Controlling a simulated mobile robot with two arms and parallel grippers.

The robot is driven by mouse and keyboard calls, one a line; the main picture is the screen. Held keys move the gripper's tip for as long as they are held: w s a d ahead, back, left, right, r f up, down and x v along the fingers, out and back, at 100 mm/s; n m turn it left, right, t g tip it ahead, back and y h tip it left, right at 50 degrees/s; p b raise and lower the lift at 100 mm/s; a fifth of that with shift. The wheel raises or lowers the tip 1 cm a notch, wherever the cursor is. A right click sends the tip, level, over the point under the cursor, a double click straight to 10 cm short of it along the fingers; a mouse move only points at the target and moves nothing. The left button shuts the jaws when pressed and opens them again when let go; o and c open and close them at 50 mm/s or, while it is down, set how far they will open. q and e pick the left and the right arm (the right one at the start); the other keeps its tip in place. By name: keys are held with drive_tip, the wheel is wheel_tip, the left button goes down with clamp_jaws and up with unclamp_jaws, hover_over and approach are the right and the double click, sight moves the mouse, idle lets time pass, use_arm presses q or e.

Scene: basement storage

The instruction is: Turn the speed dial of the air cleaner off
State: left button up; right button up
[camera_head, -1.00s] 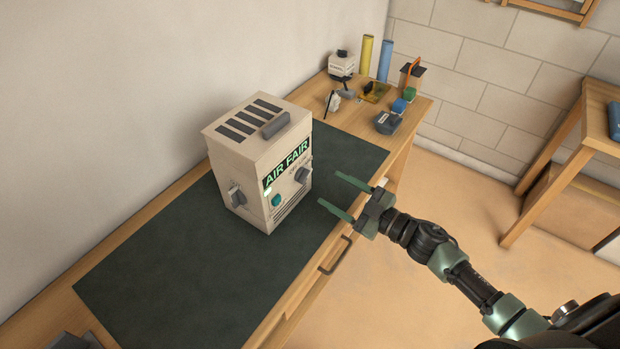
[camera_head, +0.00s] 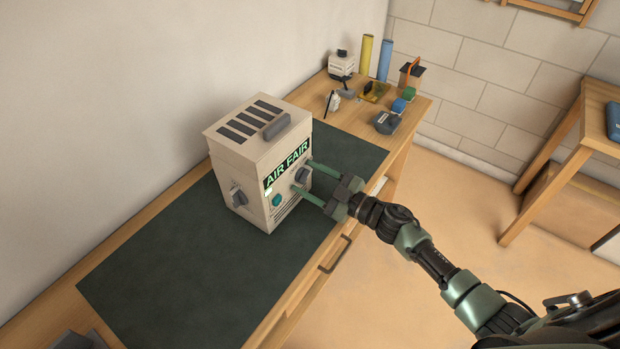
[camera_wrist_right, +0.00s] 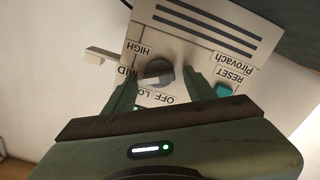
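The air cleaner (camera_head: 250,155) is a cream box marked AIR FAIR, upright on the dark mat. Its grey speed dial (camera_head: 301,175) is on the front face, right of a teal button (camera_head: 277,200). In the right wrist view the dial (camera_wrist_right: 157,74) shows among upside-down HIGH, MID, LOW and OFF labels; its bar seems to lie towards MID, but the exact setting is unclear. My right gripper (camera_head: 304,177) is open, its green fingers reaching the front on either side of the dial. I see a gap between dial and fingers in the wrist view. My left gripper is not in view.
The dark mat (camera_head: 190,265) is clear in front and left of the cleaner. Another grey knob (camera_head: 238,196) is on the cleaner's left side. Bottles, rolls and small tools stand at the bench's far end, including a blue roll (camera_head: 385,60). A drawer handle (camera_head: 334,254) juts from the bench front.

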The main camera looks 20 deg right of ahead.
clamp_jaws()
drive_tip(key=shift+n, duration=0.4)
drive_tip(key=n+b, duration=0.2)
drive_tip(key=n, duration=0.2)
drive_tip(key=shift+f, duration=0.2)
drive_tip(key=n+b, duration=0.2)
drive_tip(key=n, duration=0.2)
drive_tip(key=shift+a+f, duration=0.1)
drive_tip(key=shift+f+n+b, duration=0.15)
drive_tip(key=shift+n+b, duration=2.05)
drive_tip(key=shift+n, duration=2.3)
